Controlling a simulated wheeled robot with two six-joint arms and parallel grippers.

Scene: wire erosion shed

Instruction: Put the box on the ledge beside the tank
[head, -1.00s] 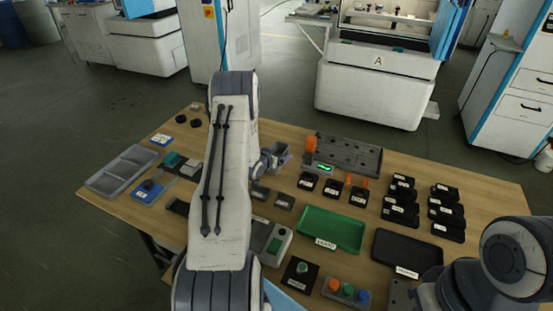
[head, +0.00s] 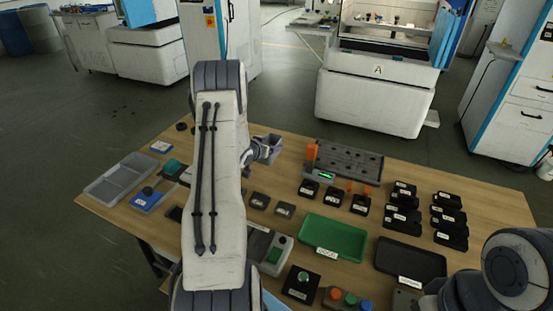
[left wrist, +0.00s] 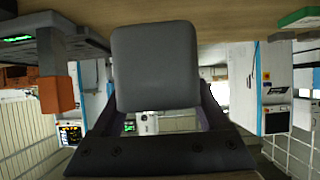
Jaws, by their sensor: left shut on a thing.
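My left gripper (head: 262,150) is above the table's far middle, shut on a small grey box (head: 273,147). In the left wrist view the grey box (left wrist: 155,68), with rounded corners, fills the middle between the two dark fingers and hides part of what is behind. A white machine marked A (head: 375,98) stands beyond the table, with an open work area on top. I cannot tell which part is the tank or the ledge. My right arm (head: 515,268) shows at the lower right; its gripper is not visible.
A grey divided tray (head: 120,178) sits at the left. Floor is free between table and machine.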

